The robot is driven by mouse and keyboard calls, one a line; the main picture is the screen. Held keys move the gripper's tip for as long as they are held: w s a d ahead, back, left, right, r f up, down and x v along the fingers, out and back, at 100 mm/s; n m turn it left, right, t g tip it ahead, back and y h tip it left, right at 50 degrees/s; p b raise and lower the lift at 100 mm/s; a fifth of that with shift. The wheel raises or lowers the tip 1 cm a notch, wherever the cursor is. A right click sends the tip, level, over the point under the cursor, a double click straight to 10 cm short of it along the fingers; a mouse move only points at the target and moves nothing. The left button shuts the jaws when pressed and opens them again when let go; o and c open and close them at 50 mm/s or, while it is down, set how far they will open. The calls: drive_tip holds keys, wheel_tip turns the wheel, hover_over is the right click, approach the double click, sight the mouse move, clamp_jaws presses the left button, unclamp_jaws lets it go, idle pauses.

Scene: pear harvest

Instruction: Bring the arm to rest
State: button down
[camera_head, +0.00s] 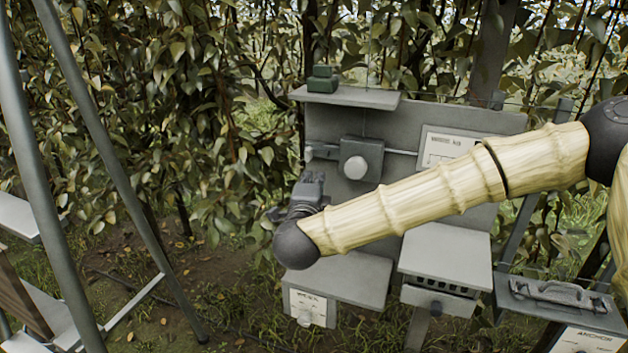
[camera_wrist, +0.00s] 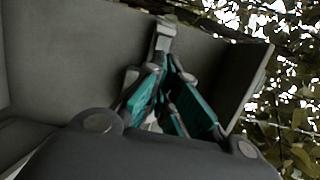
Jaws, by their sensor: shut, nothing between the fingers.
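My arm (camera_head: 420,205), in segmented pale casing with dark joints, reaches from the right edge leftward across the front of a grey panel (camera_head: 455,115). My gripper (camera_head: 311,184) is at its left end, pointing up and away, beside a dark box with a round pale knob (camera_head: 356,167). The wrist view shows the gripper (camera_wrist: 163,38) with its teal-lined fingers drawn together at the tips and nothing held. A flat grey surface (camera_wrist: 75,45) fills much of the wrist view behind the fingers. Whether the gripper touches the panel cannot be told.
A shelf (camera_head: 350,97) with a small green object (camera_head: 322,80) tops the panel. Grey boxes (camera_head: 345,278) (camera_head: 447,252) stand below my arm, and a case with a handle (camera_head: 560,294) is at lower right. Metal poles (camera_head: 120,165) stand at left. Leafy branches are behind.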

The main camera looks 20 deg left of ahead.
drive_tip(key=s+d+f+n+g+y, duration=0.1)
drive_tip(key=s+d+f+n+g, duration=0.15)
drive_tip(key=f, duration=0.75)
drive_tip(key=s+d+f+n+g+y, duration=0.1)
drive_tip(key=s+f+n+g, duration=0.15)
drive_tip(key=f, duration=0.85)
drive_tip(key=s+d+f+n+g, duration=0.25)
drive_tip(key=s+d+f, duration=0.25)
drive_tip(key=f, duration=0.4)
drive_tip(key=s+d+f+n+g, duration=0.25)
drive_tip(key=s+d+f, duration=0.3)
drive_tip(key=f, duration=0.45)
drive_tip(key=s+d+f+n+g+h, duration=0.1)
drive_tip(key=s+d+f, duration=0.3)
drive_tip(key=s+d, duration=0.5)
drive_tip(key=s+d+f+n+g+h, duration=0.2)
drive_tip(key=s+d+f+n+g, duration=0.1)
drive_tip(key=s+d, duration=0.6)
drive_tip(key=s+d+f+n+g+h, duration=0.1)
drive_tip(key=s+d+f+g, duration=0.2)
drive_tip(key=s+d+f, duration=0.3)
drive_tip(key=s+d, duration=0.3)
drive_tip(key=shift+s+d+f+n+g+h+b, duration=0.15)
drive_tip(key=shift+s+d+n+g+h+b, duration=0.15)
drive_tip(key=shift+s+d+n+g+h, duration=0.1)
